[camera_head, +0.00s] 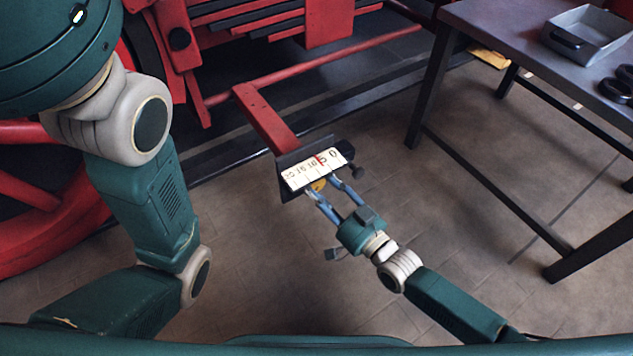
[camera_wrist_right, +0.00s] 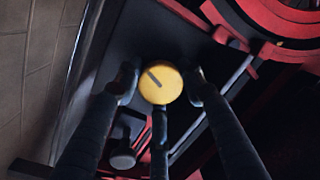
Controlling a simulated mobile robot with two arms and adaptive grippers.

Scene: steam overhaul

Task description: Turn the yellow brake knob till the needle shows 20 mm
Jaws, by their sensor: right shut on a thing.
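The yellow brake knob (camera_head: 318,185) sits on the lower front of a dark gauge box (camera_head: 289,187). In the right wrist view the knob (camera_wrist_right: 160,82) is round, with a dark slanted mark on its face. The white scale (camera_head: 300,176) above it is numbered from 20 at left to 0 at right. A red needle (camera_head: 319,160) stands between 10 and 5, close to the 5. My right gripper (camera_head: 325,190) is shut around the knob, with fingers on both sides of it in the right wrist view (camera_wrist_right: 160,87). My left arm shows, but its gripper is out of view.
A small dark side knob (camera_head: 357,172) sticks out right of the gauge box. A red bar (camera_head: 266,118) runs from the box towards the red locomotive frame. A dark table (camera_head: 490,20) with a grey tray (camera_head: 590,47) stands at right. Floor in front is clear.

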